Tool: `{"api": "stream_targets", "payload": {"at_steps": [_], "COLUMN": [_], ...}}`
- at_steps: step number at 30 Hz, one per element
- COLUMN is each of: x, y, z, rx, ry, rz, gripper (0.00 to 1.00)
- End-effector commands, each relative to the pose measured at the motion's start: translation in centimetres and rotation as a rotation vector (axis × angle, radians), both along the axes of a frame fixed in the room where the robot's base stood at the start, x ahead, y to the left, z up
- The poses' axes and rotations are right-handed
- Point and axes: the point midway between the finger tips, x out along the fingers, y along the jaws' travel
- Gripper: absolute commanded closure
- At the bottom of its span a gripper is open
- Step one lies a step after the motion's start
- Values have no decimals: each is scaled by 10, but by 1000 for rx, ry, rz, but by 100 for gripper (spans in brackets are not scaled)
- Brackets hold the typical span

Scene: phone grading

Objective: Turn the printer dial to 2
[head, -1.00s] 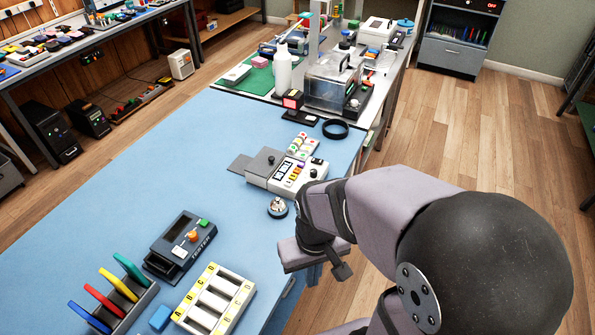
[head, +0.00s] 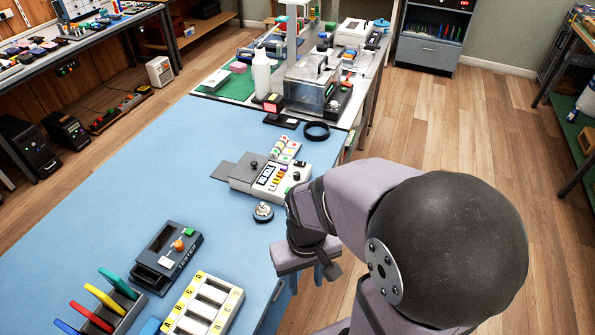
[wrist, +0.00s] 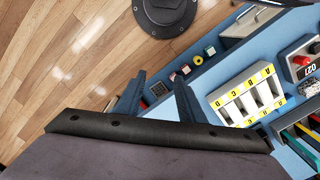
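The printer (head: 262,180), a low pale-grey box with a dark label panel and coloured strips, sits on the blue bench beyond my gripper. A black round knob (head: 297,176) is at its right end, and a small dark knob (head: 254,165) is on its grey left part. Any numbers around the knobs are too small to read. My gripper (head: 306,280) hangs at the bench's right edge, nearer than the printer and apart from it. In the wrist view my gripper (wrist: 157,95) has its two blue fingers spread with nothing between them. The printer is not recognisable there.
A service bell (head: 263,212) stands just in front of the printer. A dark tester (head: 167,255), a white lettered tray (head: 205,308) and a rack of coloured plates (head: 100,312) stand nearer. A black ring (head: 316,130) lies behind the printer. The bench's left middle is clear.

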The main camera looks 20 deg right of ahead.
Motion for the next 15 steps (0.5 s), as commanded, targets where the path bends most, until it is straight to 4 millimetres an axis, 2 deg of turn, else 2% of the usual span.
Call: {"api": "stream_targets", "payload": {"at_steps": [4, 8, 11, 14, 15], "x": [-19, -6, 26, 73, 95], "y": [-12, -27, -42, -61, -69], "z": [-14, -25, -34, -45, -49], "rx": [10, 24, 39, 53, 58], "ry": [120, 179, 178, 134, 104], "rz": [-67, -137, -202, -261, -273], "gripper": [64, 64, 64, 64, 64]}}
